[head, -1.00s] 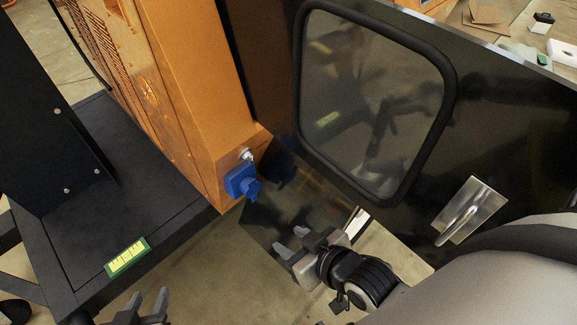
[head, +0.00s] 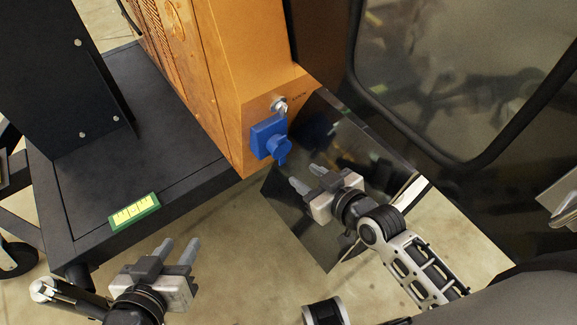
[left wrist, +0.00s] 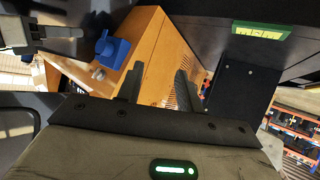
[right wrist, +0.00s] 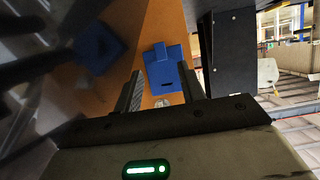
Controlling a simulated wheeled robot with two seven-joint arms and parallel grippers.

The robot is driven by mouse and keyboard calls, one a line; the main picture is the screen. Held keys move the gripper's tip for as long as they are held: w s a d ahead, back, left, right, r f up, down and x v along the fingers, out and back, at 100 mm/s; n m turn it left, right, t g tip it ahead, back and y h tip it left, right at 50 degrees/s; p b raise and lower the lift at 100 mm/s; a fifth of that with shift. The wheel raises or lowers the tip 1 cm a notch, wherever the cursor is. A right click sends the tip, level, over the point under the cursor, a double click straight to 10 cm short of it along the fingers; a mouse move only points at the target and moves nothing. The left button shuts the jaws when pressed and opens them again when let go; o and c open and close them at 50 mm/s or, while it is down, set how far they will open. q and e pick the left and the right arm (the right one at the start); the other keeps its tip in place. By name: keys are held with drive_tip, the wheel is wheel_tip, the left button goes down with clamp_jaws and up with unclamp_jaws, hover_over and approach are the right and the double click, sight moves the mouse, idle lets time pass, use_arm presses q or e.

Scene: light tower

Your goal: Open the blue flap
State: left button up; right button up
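The blue flap (head: 270,138) is on a blue socket on the lower end of the orange cabinet and looks closed. It also shows in the left wrist view (left wrist: 112,50) and between the fingers in the right wrist view (right wrist: 163,70). My right gripper (head: 308,178) is open and empty, a short way to the lower right of the flap, its fingers pointing toward it. My left gripper (head: 177,250) is open and empty, lower and to the left, apart from the flap. In the left wrist view its fingers (left wrist: 157,85) stand apart with nothing between them.
The orange cabinet (head: 215,85) stands on a black base (head: 90,195) carrying a green-and-yellow level label (head: 134,211). A silver key switch (head: 279,104) sits just above the flap.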

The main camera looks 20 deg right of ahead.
sight(283, 161)
drive_tip(key=b+x, duration=0.1)
drive_tip(key=x, duration=0.6)
drive_tip(key=shift+w+a+f+b, duration=0.15)
drive_tip(key=shift+w+b, duration=0.15)
drive_tip(key=shift+w, duration=0.05)
use_arm(q)
drive_tip(key=shift+g, duration=0.5)
drive_tip(key=f, duration=0.4)
drive_tip(key=shift+w+d, duration=0.2)
drive_tip(key=shift+d, duration=0.15)
use_arm(e)
clamp_jaws()
use_arm(q)
drive_tip(key=shift+r, duration=0.2)
